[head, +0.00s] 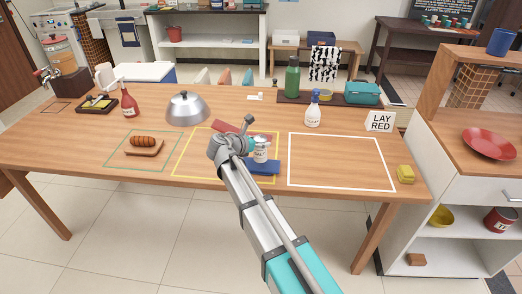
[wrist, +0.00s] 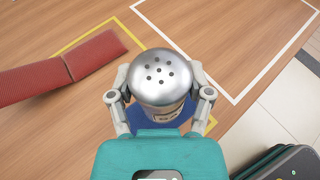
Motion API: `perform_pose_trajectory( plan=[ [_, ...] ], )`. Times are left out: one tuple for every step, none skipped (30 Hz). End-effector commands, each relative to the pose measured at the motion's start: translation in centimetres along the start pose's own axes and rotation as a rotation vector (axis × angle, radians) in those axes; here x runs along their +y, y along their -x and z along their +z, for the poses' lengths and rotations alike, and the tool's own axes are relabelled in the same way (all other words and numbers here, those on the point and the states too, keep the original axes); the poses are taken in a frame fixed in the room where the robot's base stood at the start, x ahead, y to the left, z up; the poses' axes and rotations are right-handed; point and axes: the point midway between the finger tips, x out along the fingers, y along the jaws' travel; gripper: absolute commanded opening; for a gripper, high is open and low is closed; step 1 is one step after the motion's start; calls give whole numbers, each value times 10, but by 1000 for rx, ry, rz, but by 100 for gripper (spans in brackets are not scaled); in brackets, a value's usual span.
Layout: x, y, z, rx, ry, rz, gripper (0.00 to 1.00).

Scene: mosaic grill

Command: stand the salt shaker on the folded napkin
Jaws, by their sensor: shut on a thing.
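The salt shaker (head: 261,150) is white with a metal cap and a "SALT" label, and it is upright. In the wrist view its holed silver cap (wrist: 158,78) faces me. My gripper (wrist: 161,97) is shut on the shaker, one finger on each side. The blue folded napkin (head: 263,168) lies flat on the table inside the yellow outline, and it shows under the shaker in the wrist view (wrist: 186,124). The shaker's base is over or on the blue napkin. I cannot tell whether they touch. My gripper and the shaker hide part of the napkin.
A red flat piece with a crease (wrist: 65,66) lies left of the shaker. A silver dome (head: 187,108) stands behind left, a white spray bottle (head: 313,113) behind right. A bread roll on a board (head: 144,143) is at left. The white outlined area (head: 340,160) is clear.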

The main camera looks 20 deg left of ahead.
Motion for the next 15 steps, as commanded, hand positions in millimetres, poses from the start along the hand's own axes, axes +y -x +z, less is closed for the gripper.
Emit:
perform_pose_trajectory(
  plan=[
    [0, -3, -8, 0, 0, 0, 12],
    [0, -4, -11, 0, 0, 0, 12],
    [0, -6, -14, 0, 0, 0, 12],
    [0, -6, -16, 0, 0, 0, 12],
    [0, -7, -18, 0, 0, 0, 12],
    [0, -8, -20, 0, 0, 0, 12],
    [0, -9, -21, 0, 0, 0, 12],
    [0, -9, -22, 0, 0, 0, 12],
    [0, -9, -23, 0, 0, 0, 12],
    [0, -10, -24, 0, 0, 0, 12],
    [0, -10, -24, 0, 0, 0, 12],
    [0, -10, -24, 0, 0, 0, 12],
    [0, -10, -24, 0, 0, 0, 12],
    [0, -10, -24, 0, 0, 0, 12],
    [0, -9, -23, 0, 0, 0, 12]
  ],
)
